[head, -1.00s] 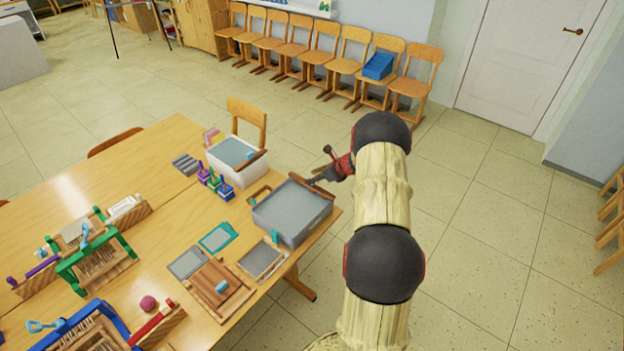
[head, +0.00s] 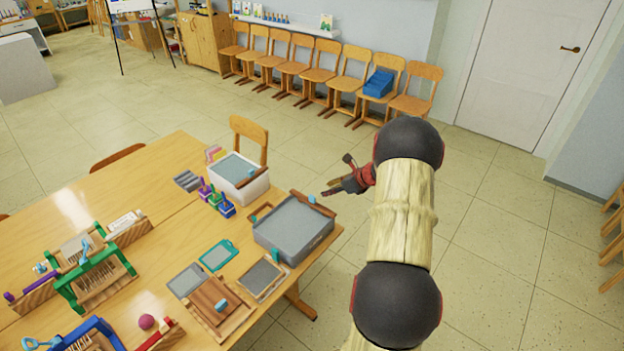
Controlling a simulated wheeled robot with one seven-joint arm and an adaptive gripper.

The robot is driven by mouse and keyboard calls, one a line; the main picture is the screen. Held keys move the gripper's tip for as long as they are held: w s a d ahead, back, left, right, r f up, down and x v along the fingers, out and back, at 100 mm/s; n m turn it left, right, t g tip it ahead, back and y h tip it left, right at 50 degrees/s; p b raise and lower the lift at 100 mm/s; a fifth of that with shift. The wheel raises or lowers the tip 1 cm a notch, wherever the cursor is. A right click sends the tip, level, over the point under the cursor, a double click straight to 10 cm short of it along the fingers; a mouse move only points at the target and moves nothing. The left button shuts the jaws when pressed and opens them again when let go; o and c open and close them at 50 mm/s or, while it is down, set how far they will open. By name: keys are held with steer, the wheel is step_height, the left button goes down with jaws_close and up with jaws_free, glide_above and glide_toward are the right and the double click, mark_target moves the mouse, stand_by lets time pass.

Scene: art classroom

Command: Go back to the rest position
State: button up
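My gripper (head: 333,188) is dark with red parts and shows past my arm in the head view. It is above the floor, just beyond the right corner of the wooden table (head: 165,240). It is close to the grey tray (head: 293,228) at the table's right end but appears apart from it. I see nothing held in it. The fingers are small in the picture, and I cannot tell how far apart they are. My arm covers part of the floor on the right.
A white bin (head: 240,180), purple and blue tools (head: 220,200), framed screens (head: 262,278) and small looms (head: 95,270) crowd the table. A wooden chair (head: 248,140) stands behind it. Chairs line the wall (head: 350,80).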

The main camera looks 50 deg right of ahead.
stand_by(0.3)
steer(key=s+a+n+g+y, duration=0.2)
steer(key=s+a+n+g, duration=0.1)
steer(key=s+a+n, duration=0.65)
steer(key=s+a+r+n+h, duration=0.1)
steer(key=s+a+r+n, duration=0.3)
steer(key=a+r+n, duration=0.4)
steer(key=s+a+r+n, duration=0.5)
steer(key=a+r+n, duration=0.4)
steer(key=a, duration=0.9)
steer(key=s+a+r+n+h, duration=0.1)
steer(key=s+a+r+n, duration=0.3)
steer(key=a+r+n, duration=0.4)
steer(key=a, duration=0.6)
steer(key=shift+s+r+n+h, duration=0.3)
steer(key=shift+r+n, duration=0.05)
steer(key=shift+r, duration=0.05)
